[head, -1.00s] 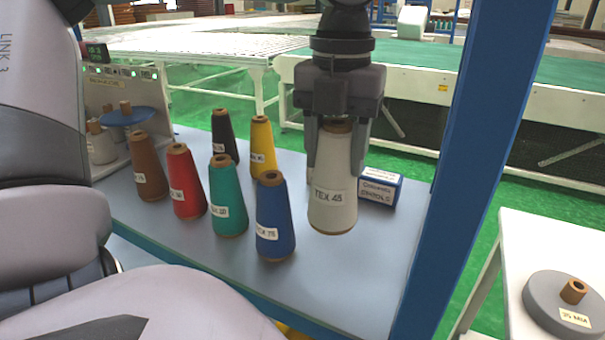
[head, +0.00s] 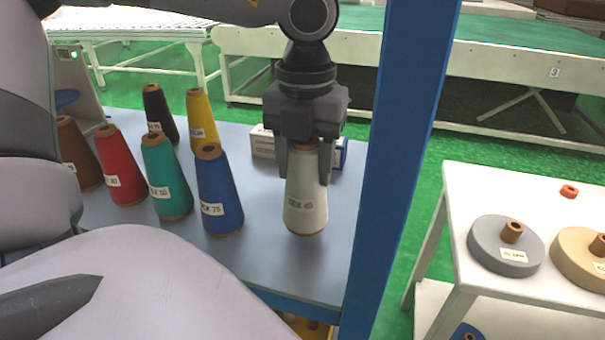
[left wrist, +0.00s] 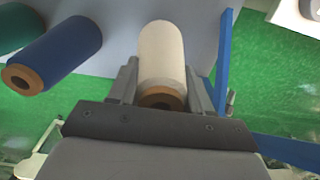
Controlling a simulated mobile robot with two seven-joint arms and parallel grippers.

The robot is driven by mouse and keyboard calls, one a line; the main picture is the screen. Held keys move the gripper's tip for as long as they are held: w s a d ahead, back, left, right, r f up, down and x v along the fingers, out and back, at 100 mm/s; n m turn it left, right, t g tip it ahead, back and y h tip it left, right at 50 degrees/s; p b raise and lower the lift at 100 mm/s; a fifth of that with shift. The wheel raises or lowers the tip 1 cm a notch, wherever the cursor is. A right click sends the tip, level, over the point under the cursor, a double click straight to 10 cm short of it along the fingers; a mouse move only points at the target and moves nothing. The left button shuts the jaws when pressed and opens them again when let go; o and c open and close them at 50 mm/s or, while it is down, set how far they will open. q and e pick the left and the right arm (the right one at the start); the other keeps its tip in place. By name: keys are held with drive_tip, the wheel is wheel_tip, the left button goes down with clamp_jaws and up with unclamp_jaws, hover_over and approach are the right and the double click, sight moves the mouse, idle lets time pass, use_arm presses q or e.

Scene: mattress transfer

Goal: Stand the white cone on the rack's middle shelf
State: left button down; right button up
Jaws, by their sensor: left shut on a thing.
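The white cone (head: 306,203) has a dark-lettered label and a brown tip. My left gripper (head: 305,160) points down from above and is shut on its upper part. The cone is upright in the head view, over the grey-blue shelf (head: 270,262) of the rack; I cannot tell whether its base touches the shelf. In the left wrist view the white cone (left wrist: 162,60) lies between the two fingers (left wrist: 160,85), its brown top end towards the gripper. The rack's blue post (head: 405,130) stands just right of the cone. My right gripper is not in view.
Left of the gripper stand a blue cone (head: 219,190), a green cone (head: 166,178), a red cone (head: 119,165), a brown cone (head: 78,153), a black cone (head: 159,113) and a yellow cone (head: 201,120). Boxes (head: 263,143) lie behind it. A white table (head: 455,185) with discs is at right.

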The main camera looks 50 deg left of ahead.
use_arm(q)
drive_tip(key=shift+f, duration=1.2)
drive_tip(key=shift+f+b, duration=0.25)
drive_tip(key=shift+b, duration=0.05)
drive_tip(key=shift+c, duration=2.4)
unclamp_jaws()
drive_tip(key=shift+r, duration=0.1)
wheel_tip(320, 180, up, 12)
drive_tip(key=p, duration=0.1)
drive_tip(key=shift+r+p, duration=0.15)
drive_tip(key=shift+p, duration=0.2)
